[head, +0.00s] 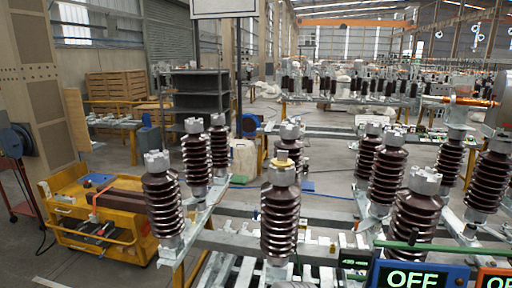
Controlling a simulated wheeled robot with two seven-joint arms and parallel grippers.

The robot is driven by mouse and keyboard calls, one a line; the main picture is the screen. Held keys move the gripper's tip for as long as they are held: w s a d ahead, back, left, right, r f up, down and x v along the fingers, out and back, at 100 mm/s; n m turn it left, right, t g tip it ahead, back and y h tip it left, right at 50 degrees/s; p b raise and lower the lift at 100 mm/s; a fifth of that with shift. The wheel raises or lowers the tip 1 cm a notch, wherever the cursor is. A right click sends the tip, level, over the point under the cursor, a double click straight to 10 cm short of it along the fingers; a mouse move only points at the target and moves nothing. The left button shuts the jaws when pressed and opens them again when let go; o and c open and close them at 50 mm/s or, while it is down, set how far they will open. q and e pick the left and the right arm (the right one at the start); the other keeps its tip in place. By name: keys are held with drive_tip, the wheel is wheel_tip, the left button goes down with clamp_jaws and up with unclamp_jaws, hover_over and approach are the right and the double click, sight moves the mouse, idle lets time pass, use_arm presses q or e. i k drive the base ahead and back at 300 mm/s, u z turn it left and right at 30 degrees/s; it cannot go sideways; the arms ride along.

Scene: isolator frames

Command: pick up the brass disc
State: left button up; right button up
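A small yellow-gold disc (283,162), which looks like the brass disc, lies flat on the grey metal cap of the middle front insulator (280,222). A short piece rises from its centre. This insulator is dark brown, ribbed and upright. Neither of my grippers shows in the head view.
Other ribbed insulators stand on grey steel frames to the left (162,202) and right (415,220). An OFF sign (415,277) and a green bar (425,247) are at the front right. A yellow cart (95,215) stands on the floor at left.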

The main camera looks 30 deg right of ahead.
sight(283, 161)
drive_tip(key=i, duration=1.25)
drive_tip(key=u, duration=2.1)
drive_tip(key=k, duration=0.6)
drive_tip(key=z, duration=2.15)
